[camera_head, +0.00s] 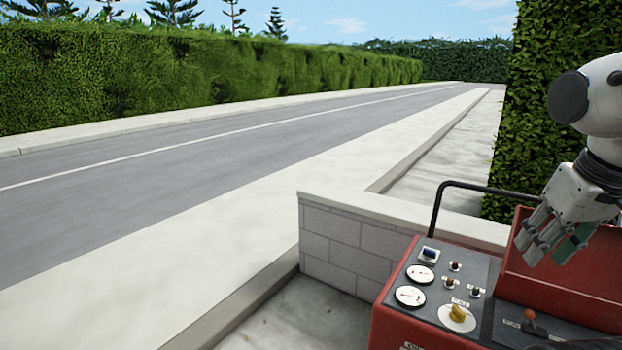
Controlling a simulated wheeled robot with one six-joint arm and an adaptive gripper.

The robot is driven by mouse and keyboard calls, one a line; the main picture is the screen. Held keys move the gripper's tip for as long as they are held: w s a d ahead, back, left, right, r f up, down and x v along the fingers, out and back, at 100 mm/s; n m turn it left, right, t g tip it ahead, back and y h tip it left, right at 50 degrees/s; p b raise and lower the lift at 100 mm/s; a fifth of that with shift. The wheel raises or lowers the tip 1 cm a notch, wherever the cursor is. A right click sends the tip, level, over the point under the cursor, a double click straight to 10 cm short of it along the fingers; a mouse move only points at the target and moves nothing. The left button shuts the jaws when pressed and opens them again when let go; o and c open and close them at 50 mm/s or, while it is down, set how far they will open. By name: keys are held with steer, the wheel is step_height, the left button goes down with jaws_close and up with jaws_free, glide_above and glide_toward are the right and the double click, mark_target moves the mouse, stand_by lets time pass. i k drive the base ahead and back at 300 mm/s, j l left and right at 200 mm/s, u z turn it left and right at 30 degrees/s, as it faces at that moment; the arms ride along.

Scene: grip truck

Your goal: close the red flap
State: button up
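The red flap (560,288) seems to be the raised red panel at the right side of the red control box. It stands up at an angle behind the dark panel, and its right part runs out of the picture. My gripper (551,246) hangs in front of the flap's upper left part, fingers pointing down and left. Its fingers look spread, with a greenish pad showing on one and nothing between them. I cannot tell whether a finger touches the flap.
The red control box (385,336) carries gauges, switches, a yellow knob (458,312) and a red-tipped lever (530,316). A black rail (437,205) rises behind it. A low block wall (340,243) and a tall hedge (560,40) stand close by. The road at left is clear.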

mark_target(596, 270)
steer(key=z, duration=0.55)
steer(key=i+j+z, duration=0.1)
steer(key=z, duration=0.3)
steer(key=j+z, duration=0.6)
steer(key=z, duration=0.2)
steer(key=j+z, duration=0.25)
steer(key=z, duration=0.15)
steer(key=k+j+z, duration=0.1)
steer(key=j, duration=0.35)
steer(key=k+j+z, duration=0.15)
steer(key=j, duration=0.25)
steer(key=k+j+z, duration=0.1)
steer(key=j, duration=0.35)
steer(key=k+j+z, duration=0.15)
steer(key=j, duration=0.25)
steer(key=k+j, duration=0.15)
steer(key=j, duration=0.2)
steer(key=l+u, duration=0.3)
steer(key=l, duration=0.15)
